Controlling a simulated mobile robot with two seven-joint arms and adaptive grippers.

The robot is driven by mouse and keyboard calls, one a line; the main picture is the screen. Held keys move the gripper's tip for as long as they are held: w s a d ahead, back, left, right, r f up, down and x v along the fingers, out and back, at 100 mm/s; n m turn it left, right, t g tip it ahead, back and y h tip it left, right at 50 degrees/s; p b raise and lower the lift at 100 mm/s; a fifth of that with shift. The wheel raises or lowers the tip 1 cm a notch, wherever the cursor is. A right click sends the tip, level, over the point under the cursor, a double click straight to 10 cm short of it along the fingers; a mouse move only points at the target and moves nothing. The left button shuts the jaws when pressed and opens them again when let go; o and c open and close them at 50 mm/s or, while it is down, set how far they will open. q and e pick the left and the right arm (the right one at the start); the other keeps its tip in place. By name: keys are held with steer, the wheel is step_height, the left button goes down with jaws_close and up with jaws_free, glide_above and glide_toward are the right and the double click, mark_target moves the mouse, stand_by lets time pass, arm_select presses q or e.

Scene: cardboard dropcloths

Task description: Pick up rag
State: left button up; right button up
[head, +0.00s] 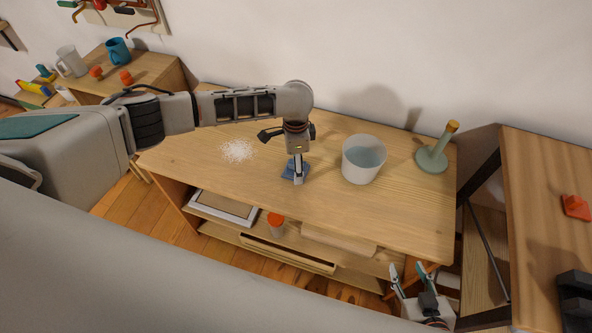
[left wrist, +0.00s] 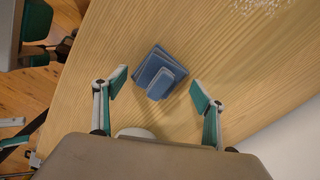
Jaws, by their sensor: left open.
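The rag (head: 289,172) is a small folded blue cloth lying on the wooden table (head: 330,215). In the left wrist view the rag (left wrist: 158,74) lies between and slightly beyond my fingertips. My left gripper (head: 297,178) reaches down over the rag and partly hides it in the head view. In the left wrist view this gripper (left wrist: 159,87) is open, one finger on either side of the rag, with nothing held. My right gripper (head: 407,270) is low at the bottom right, beside the table's front, with its fingers apart and empty.
A white bucket (head: 361,165) of water stands right of the rag. White grains (head: 237,151) are spread to its left. Another table (head: 540,170) is at right; a shelf lies below.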

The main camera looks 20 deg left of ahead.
arm_select(q)
steer(key=shift+f, duration=0.3)
steer(key=c, duration=0.9)
steer(key=shift+r, duration=0.15)
